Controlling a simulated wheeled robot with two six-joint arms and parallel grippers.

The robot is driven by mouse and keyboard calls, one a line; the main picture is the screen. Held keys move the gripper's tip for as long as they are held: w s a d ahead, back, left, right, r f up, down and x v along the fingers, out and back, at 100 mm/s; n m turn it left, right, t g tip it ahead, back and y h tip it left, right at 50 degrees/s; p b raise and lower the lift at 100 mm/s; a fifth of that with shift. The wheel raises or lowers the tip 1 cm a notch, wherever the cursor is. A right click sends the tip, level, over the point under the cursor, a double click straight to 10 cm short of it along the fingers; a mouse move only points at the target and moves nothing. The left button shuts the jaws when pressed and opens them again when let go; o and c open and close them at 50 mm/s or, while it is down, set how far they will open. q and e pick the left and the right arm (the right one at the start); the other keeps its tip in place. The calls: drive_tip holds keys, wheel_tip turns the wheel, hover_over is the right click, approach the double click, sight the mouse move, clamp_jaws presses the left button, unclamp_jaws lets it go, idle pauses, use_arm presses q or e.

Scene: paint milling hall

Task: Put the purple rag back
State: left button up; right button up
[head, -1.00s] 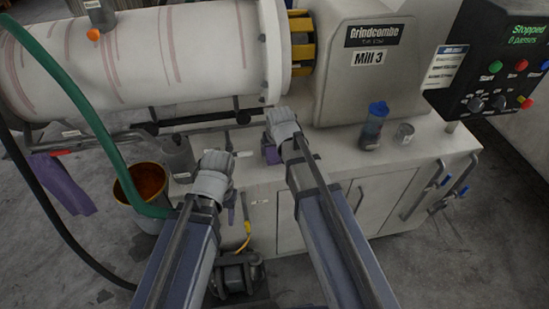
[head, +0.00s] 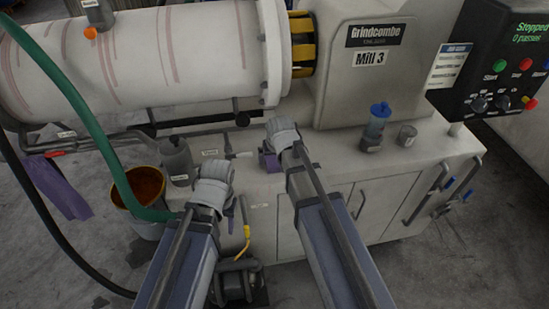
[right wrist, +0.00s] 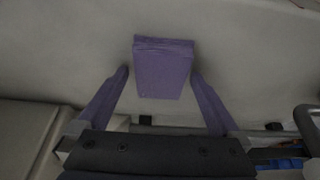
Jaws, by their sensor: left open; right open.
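A folded purple cloth block (right wrist: 163,68) lies on a pale surface in the right wrist view. My right gripper (right wrist: 161,76) is open, with one finger on each side of it and small gaps between. In the head view a purple patch (head: 270,160) shows beside my right wrist on the mill bench; the wrist hides the rest. Another purple cloth (head: 57,188) hangs unfolded at the far left, below the rail under the drum. My left gripper (head: 229,207) is open in front of the bench, its fingers mostly hidden by its wrist.
A grey pot (head: 176,160) and an orange-brown-filled bucket (head: 146,187) are at left, near a green hose (head: 88,122). The control panel (head: 505,65) reads Stopped.

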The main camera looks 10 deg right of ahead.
drive_tip(key=shift+r, duration=0.15)
drive_tip(key=shift+s+r+p, duration=0.15)
drive_tip(key=shift+r+p, duration=0.4)
drive_tip(key=shift+p, duration=0.15)
drive_tip(key=p+v, duration=1)
drive_tip(key=v, duration=0.1)
drive_tip(key=s+a+f+n+g, duration=0.1)
drive_tip(key=s+a+n+g, duration=0.1)
drive_tip(key=s, duration=0.6)
drive_tip(key=s+a+n+g+h, duration=0.1)
drive_tip(key=s+a+g, duration=0.2)
drive_tip(key=s+a, duration=0.2)
drive_tip(key=s, duration=0.3)
drive_tip(key=shift+s+f+n, duration=0.3)
drive_tip(key=shift+f+n, duration=0.05)
drive_tip(key=shift+n, duration=0.05)
